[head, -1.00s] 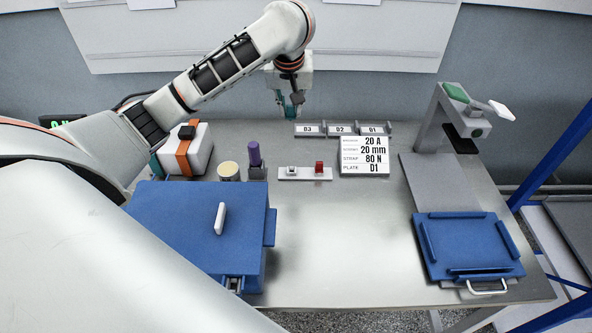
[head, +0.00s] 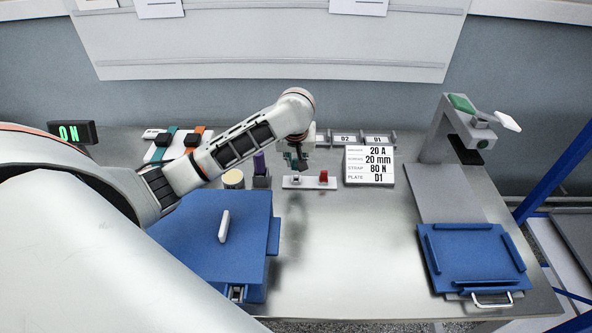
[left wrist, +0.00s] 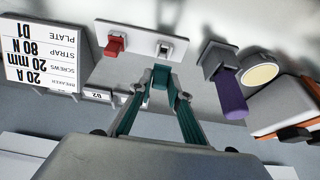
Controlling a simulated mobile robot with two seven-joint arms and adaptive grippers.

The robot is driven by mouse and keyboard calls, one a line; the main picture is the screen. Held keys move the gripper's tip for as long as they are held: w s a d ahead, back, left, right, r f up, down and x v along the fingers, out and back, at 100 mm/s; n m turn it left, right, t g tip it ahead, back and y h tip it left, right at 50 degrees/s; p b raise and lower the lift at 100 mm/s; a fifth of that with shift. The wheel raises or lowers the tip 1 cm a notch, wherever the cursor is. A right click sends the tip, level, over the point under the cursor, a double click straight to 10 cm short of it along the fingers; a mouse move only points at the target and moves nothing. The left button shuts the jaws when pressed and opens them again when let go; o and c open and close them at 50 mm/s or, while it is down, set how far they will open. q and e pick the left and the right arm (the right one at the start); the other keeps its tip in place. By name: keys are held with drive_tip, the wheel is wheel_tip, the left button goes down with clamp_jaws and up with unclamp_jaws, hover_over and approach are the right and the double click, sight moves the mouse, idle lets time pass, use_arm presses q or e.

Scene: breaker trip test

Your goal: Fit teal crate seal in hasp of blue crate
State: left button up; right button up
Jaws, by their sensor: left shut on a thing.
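The blue crate (head: 200,255) stands at the left of the table, lid on, with a white handle (head: 224,226) on top. My left gripper (head: 297,166) is above the table near the seal holder. In the left wrist view, its fingers are shut on a small teal block (left wrist: 160,77), which looks like the teal crate seal. A red seal (head: 323,176) and a grey-white piece (head: 295,180) sit on the white holder (head: 309,183). My right gripper is out of view.
A purple piece (head: 259,163) and a cream-topped cylinder (head: 233,179) stand behind the crate. A white label card (head: 369,166) is right of the holder. A blue tray (head: 475,258) and grey press stand (head: 440,140) are at right. The middle of the table is clear.

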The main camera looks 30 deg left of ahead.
sight(296, 168)
use_arm(q)
drive_tip(key=shift+f, duration=2.15)
drive_tip(key=shift+f, duration=0.2)
drive_tip(key=o, duration=0.9)
drive_tip(key=v, duration=0.5)
drive_tip(key=w+v, duration=0.1)
drive_tip(key=v, duration=0.2)
drive_tip(key=shift+a+r, duration=0.15)
drive_tip(key=shift+a, duration=0.05)
drive_tip(key=shift+d, duration=0.1)
